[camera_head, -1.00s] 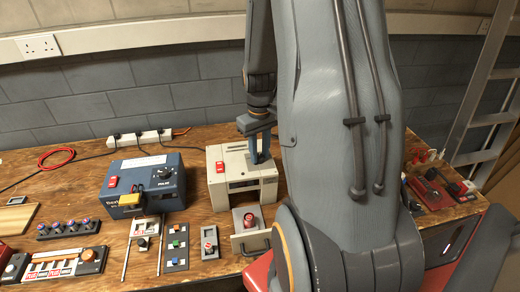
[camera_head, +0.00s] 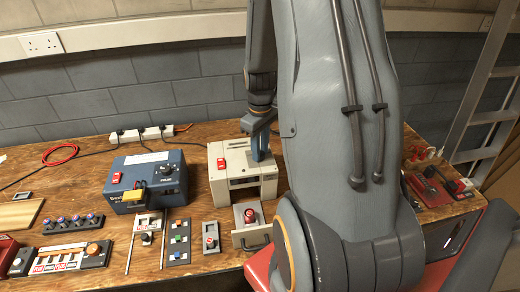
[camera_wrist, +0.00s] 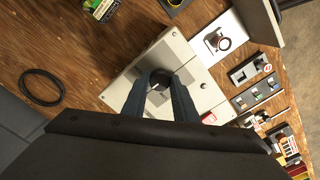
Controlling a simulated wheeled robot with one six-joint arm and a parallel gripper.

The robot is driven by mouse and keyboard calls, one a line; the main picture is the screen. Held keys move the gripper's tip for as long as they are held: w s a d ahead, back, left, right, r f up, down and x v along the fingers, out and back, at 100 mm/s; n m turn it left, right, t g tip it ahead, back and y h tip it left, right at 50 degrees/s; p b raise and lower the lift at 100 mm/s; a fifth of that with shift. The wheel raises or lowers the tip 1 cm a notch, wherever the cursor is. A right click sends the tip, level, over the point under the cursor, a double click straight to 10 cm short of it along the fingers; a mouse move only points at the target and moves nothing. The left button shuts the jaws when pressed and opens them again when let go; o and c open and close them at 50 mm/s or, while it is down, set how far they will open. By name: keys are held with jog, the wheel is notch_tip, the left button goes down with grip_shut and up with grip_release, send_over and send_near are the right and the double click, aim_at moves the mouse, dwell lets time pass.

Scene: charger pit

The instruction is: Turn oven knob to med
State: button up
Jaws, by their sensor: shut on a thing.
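The oven is a beige box (camera_head: 235,183) with a red switch (camera_head: 222,163), standing on the wooden bench in the head view. Its beige top also shows in the wrist view (camera_wrist: 190,62). The oven knob (camera_wrist: 158,82) is a small dark round knob on that top. My gripper (camera_wrist: 163,84) points down at it with one finger on each side, and is shut on the knob. In the head view my gripper (camera_head: 262,156) is at the oven top, and the knob is hidden behind its fingers. The knob's pointer and setting marks cannot be read.
A drawer-like tray (camera_head: 250,238) with a red button (camera_head: 250,215) sits in front of the oven. A blue power box (camera_head: 148,181) stands to its left, with small panels in front. A power strip (camera_head: 140,134) lies behind. My arm hides much of the right side.

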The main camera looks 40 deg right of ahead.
jog(key=shift+w+r, duration=0.1)
jog(key=shift+w, duration=0.05)
jog(key=o, duration=1.1)
jog(key=shift+c, duration=0.2)
jog(key=shift+r+b, duration=0.95)
jog(key=shift+r, duration=2.9)
jog(key=s+a+m+b, duration=0.1)
jog(key=s+a, duration=0.2)
jog(key=a, duration=0.7)
jog(key=s+a+f+m+t+b, duration=0.1)
jog(key=s+a, duration=0.3)
jog(key=a, duration=0.6)
jog(key=shift+a+f+m, duration=0.15)
jog(key=shift+a+m, duration=0.2)
jog(key=shift+m, duration=0.25)
